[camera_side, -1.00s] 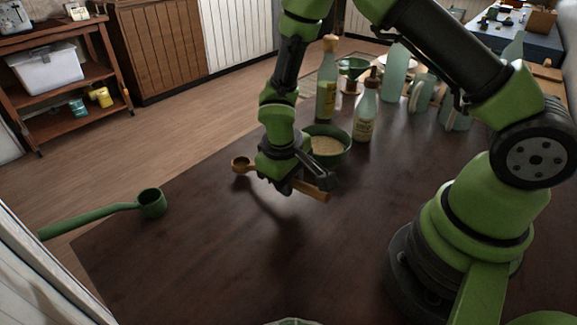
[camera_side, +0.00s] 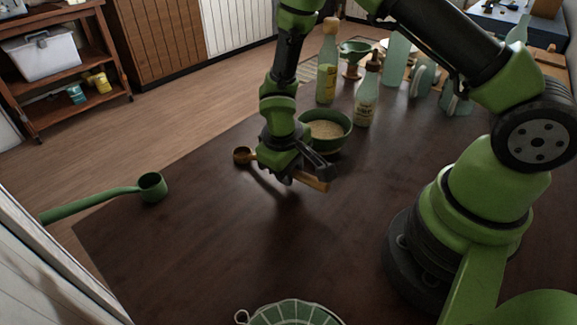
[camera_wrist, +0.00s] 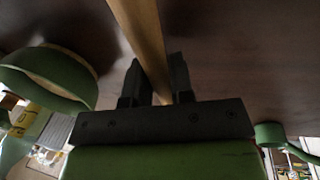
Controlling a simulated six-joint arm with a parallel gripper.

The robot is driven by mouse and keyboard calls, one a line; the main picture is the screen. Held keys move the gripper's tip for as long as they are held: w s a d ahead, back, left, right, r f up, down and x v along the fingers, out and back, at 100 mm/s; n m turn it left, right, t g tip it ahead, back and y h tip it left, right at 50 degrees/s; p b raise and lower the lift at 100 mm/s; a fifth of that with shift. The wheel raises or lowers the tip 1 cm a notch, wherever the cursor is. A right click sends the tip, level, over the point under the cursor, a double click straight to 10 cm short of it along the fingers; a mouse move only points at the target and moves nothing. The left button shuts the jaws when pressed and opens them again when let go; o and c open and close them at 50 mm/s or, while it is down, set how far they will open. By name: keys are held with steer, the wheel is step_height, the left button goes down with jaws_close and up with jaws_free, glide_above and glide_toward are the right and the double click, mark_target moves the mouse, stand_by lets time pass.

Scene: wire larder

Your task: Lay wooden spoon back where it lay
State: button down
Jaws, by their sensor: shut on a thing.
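The wooden spoon (camera_side: 316,183) is light brown with a darker round bowl at its left end in the side view. My gripper (camera_side: 292,177) is shut on its handle, and the gripper hides the middle of the spoon. In the wrist view the handle (camera_wrist: 146,38) runs between the two dark fingers of my gripper (camera_wrist: 156,82). The spoon is low over the dark table (camera_side: 200,250), roughly level. I cannot tell whether it touches the table.
A green bowl of grain (camera_side: 328,131) stands close behind my gripper. Bottles (camera_side: 367,97) stand farther back. A green ladle (camera_side: 152,186) lies at the left edge. A green ribbed dish (camera_side: 292,314) is at the front. The middle of the table is clear.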

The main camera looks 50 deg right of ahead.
steer(key=c, duration=0.9)
jaws_free()
step_height(320, 180, up, 18)
steer(key=s+f+m+t+y, duration=0.1)
steer(key=s+t, duration=0.1)
steer(key=s+r+m+t+y, duration=0.3)
steer(key=s+r+t, duration=0.2)
steer(key=s+r, duration=0.7)
steer(key=shift+s+a, duration=0.35)
steer(key=shift+s, duration=0.3)
